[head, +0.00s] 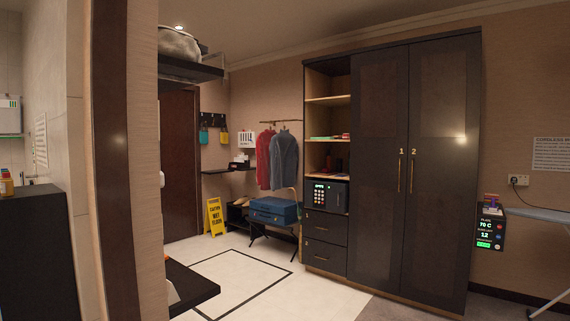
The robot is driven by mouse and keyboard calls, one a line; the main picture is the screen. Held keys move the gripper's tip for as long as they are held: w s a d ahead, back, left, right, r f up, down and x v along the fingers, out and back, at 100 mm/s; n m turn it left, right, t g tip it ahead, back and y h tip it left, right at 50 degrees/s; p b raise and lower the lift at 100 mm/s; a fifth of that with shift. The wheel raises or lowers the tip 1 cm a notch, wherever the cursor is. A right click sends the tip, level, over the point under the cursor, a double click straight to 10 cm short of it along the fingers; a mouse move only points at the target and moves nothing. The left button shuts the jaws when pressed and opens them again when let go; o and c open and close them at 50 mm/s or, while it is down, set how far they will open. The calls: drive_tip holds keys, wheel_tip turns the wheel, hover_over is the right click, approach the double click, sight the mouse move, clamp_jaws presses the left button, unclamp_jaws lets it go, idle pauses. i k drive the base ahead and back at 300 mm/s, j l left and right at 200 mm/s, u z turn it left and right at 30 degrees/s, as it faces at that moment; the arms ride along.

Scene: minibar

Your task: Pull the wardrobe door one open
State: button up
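The dark wardrobe (394,48) stands right of the middle in the head view. Its door one (376,130) is the left of two tall doors, marked "1", and looks shut. A thin brass handle (400,172) runs upright near its right edge. Door two (443,130), marked "2", is beside it with its own brass handle (411,174) and also looks shut. Left of door one are open shelves, a safe (325,194) with a lit keypad and two drawers (325,240). My gripper is not in view.
Pale floor (240,275) in front of the wardrobe's left part looks clear. A wall edge and a dark ledge (190,285) stand at the near left. A yellow wet-floor sign (214,217) stands farther back. An ironing board (540,214) is at the right.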

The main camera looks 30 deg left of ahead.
sight(379, 114)
drive_tip(key=i+u, duration=0.3)
drive_tip(key=i, duration=1.95)
drive_tip(key=i+j, duration=0.1)
drive_tip(key=i, duration=1.85)
